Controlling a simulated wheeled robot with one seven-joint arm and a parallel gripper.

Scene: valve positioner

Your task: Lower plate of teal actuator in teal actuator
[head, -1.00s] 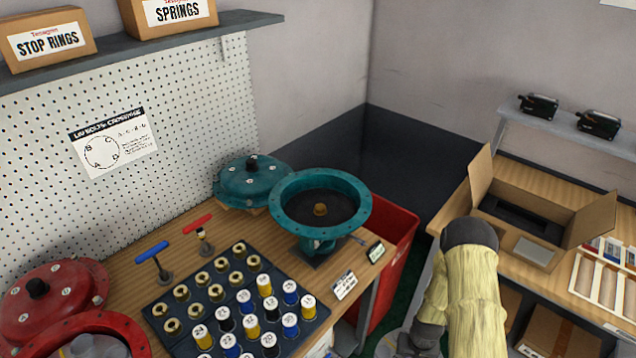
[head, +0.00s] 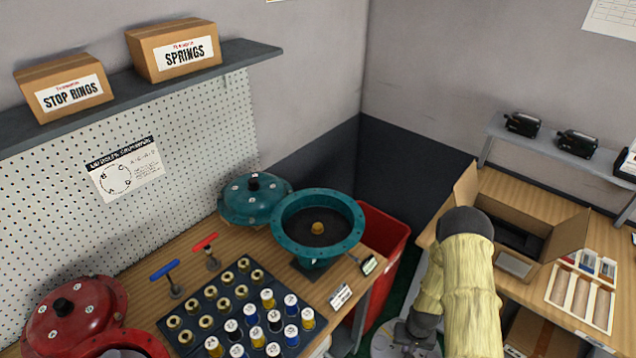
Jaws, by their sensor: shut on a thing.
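The teal actuator (head: 348,250) stands open on the wooden bench, a round bowl with a wide bolt-holed rim. A dark round plate (head: 298,232) lies inside the bowl, with a brass piece (head: 318,228) at its centre. I cannot tell how deep the plate sits. The teal domed cover (head: 240,206) rests on the bench to the left, behind the bowl. My arm, in a yellow sleeve, shows at the lower right, apart from the actuator. My gripper is outside the picture, so its jaws and anything in them are hidden.
A dark tray of brass pieces and numbered cylinders (head: 266,299) lies in front of the actuator. Blue (head: 165,270) and red (head: 205,241) T-handles stand left. A red actuator (head: 75,310) is at lower left. A red bin (head: 387,243) and an open carton (head: 575,240) are to the right.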

